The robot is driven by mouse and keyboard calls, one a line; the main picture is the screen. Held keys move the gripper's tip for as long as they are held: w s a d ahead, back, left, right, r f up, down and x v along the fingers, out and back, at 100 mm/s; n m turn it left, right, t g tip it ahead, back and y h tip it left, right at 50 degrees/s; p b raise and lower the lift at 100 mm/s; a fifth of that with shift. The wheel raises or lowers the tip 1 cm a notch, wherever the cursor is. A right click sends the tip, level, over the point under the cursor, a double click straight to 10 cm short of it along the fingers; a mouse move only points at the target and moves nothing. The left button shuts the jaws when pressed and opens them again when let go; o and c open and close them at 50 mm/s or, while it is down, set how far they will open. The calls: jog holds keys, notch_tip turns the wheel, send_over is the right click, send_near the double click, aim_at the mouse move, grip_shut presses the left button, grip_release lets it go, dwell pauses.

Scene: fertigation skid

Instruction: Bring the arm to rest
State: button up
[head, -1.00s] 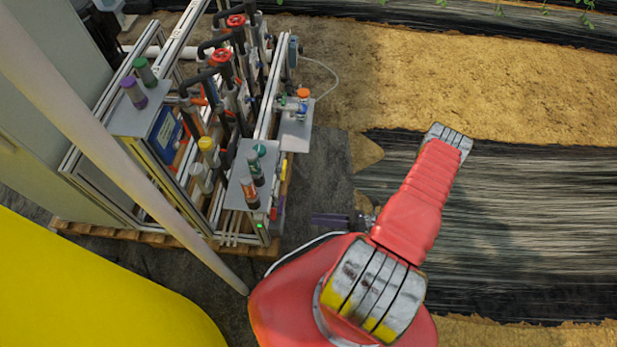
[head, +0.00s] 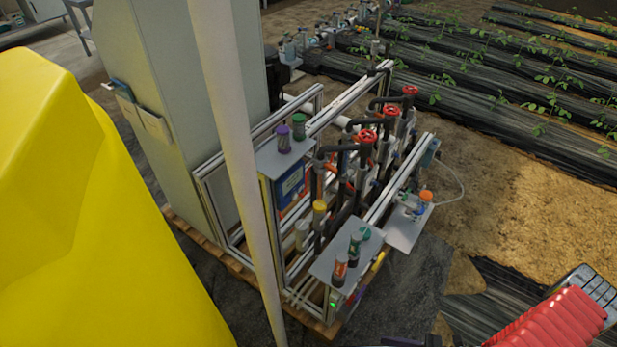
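My red arm shows only in part, at the lower right corner of the head view, over the black mulch film. A narrow dark piece at the bottom edge, left of the arm, looks like my gripper (head: 402,342). The frame cuts it off, so its fingers and anything in them cannot be made out. It appears in front of and right of the fertigation skid (head: 268,203), apart from it in the picture.
The skid carries red valve wheels (head: 366,136) and small shelves with capped bottles. A pale pole (head: 232,130) stands before it. A large yellow tank (head: 90,220) fills the left, with a grey cabinet (head: 185,90) behind. Bare straw-coloured ground (head: 530,205) lies right.

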jog(key=w+d+r+n+g+h, duration=0.25)
jog(key=r+n+g+h, duration=0.2)
jog(key=r+n, duration=0.7)
jog(key=w+d+r+n+g+h, duration=0.25)
jog(key=r+n+h, duration=0.35)
jog(key=r, duration=1)
jog(key=a+r+n+t+h, duration=0.1)
jog(key=a+r+n+t, duration=0.1)
jog(key=r, duration=0.6)
jog(key=a+r+n+t+h, duration=0.2)
jog(key=a+r+n+t, duration=0.1)
jog(key=a+r, duration=0.4)
jog(key=s+a+r+n+t+h, duration=0.1)
jog(key=a+r+n, duration=0.3)
jog(key=r, duration=0.7)
jog(key=shift+a+t+h, duration=0.25)
jog(key=shift+t+h, duration=0.2)
jog(key=shift+t, duration=0.45)
